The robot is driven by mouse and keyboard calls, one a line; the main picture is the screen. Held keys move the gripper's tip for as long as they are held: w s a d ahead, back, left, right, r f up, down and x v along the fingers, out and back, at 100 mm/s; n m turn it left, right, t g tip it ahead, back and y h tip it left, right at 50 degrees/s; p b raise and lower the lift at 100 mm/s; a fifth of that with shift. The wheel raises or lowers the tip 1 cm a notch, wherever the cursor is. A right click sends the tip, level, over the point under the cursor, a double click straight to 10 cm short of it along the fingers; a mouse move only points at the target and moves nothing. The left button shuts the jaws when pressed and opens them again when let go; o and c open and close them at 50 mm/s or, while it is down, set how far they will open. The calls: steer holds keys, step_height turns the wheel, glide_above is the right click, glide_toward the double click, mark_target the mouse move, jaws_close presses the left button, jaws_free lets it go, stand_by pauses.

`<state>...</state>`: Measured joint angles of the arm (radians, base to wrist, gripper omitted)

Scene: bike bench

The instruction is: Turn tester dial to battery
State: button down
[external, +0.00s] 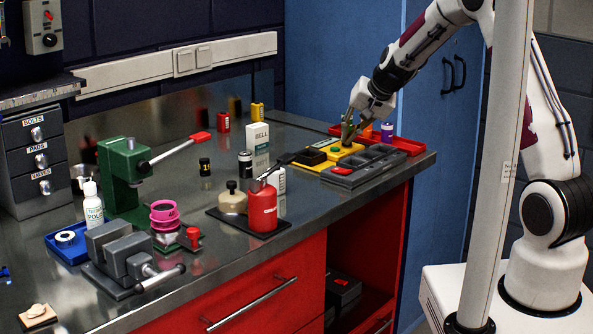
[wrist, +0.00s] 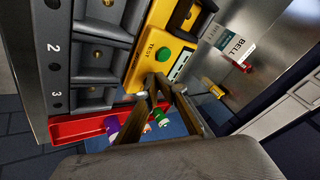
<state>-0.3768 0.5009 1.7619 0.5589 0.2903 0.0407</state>
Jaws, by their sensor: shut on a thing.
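The yellow tester (external: 338,154) sits near the right end of the bench. In the wrist view the tester (wrist: 145,66) shows a green button (wrist: 163,55) beside the word TEST and a small pale display. My gripper (external: 351,131) reaches down onto the tester from above. In the wrist view my gripper (wrist: 160,80) has its fingertips close together at the tester's near end, beside the green button. It is shut on what seems to be the dial, which the fingertips hide. I cannot read the dial's setting.
A grey numbered tray (external: 352,177) lies right beside the tester. A red tray (external: 411,146) with small batteries, one of them purple (external: 387,132), is behind. A white BELL box (external: 258,136) and a red bottle (external: 262,207) stand further left. A green press (external: 122,180) is at the left.

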steer(key=shift+w+a+f, duration=0.1)
steer(key=shift+w+a, duration=0.05)
steer(key=shift+a, duration=0.05)
steer(key=shift+w+d, duration=0.55)
steer(key=shift+d, duration=0.15)
steer(key=shift+s, duration=0.1)
steer(key=shift+s+d, duration=0.1)
steer(key=shift+s, duration=0.6)
steer(key=s, duration=0.3)
steer(key=shift+s, duration=0.3)
steer(key=s+a+r, duration=0.2)
steer(key=s+r, duration=0.3)
steer(key=r, duration=0.3)
steer(key=shift+s+a, duration=0.3)
steer(key=shift+r, duration=0.1)
